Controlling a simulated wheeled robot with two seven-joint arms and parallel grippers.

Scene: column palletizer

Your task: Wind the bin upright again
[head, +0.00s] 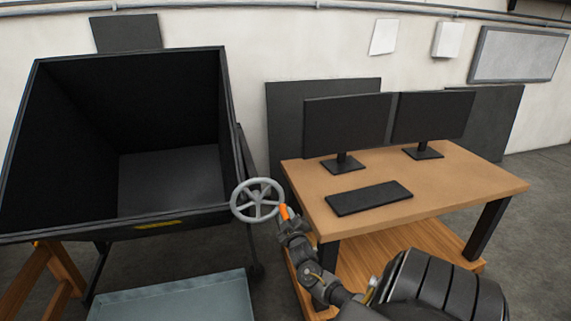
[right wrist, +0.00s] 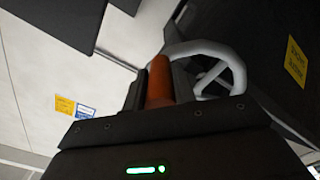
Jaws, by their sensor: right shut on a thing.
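The large black bin (head: 110,231) is tilted on its stand at the left of the head view, with its open mouth toward me and its inside empty. A grey spoked handwheel (head: 257,201) stands at the bin's lower right side. My right gripper (head: 286,216) is shut on the wheel's orange crank handle (head: 283,211), at the wheel's right edge. In the right wrist view the orange handle (right wrist: 159,85) sits between the jaws, with the wheel (right wrist: 205,48) behind it. My left gripper is out of view.
A wooden desk (head: 440,200) with two monitors (head: 346,124) and a keyboard (head: 368,198) stands close right of the wheel. A blue-grey tray (head: 172,297) lies below the bin. A wooden trestle (head: 62,270) is at the lower left.

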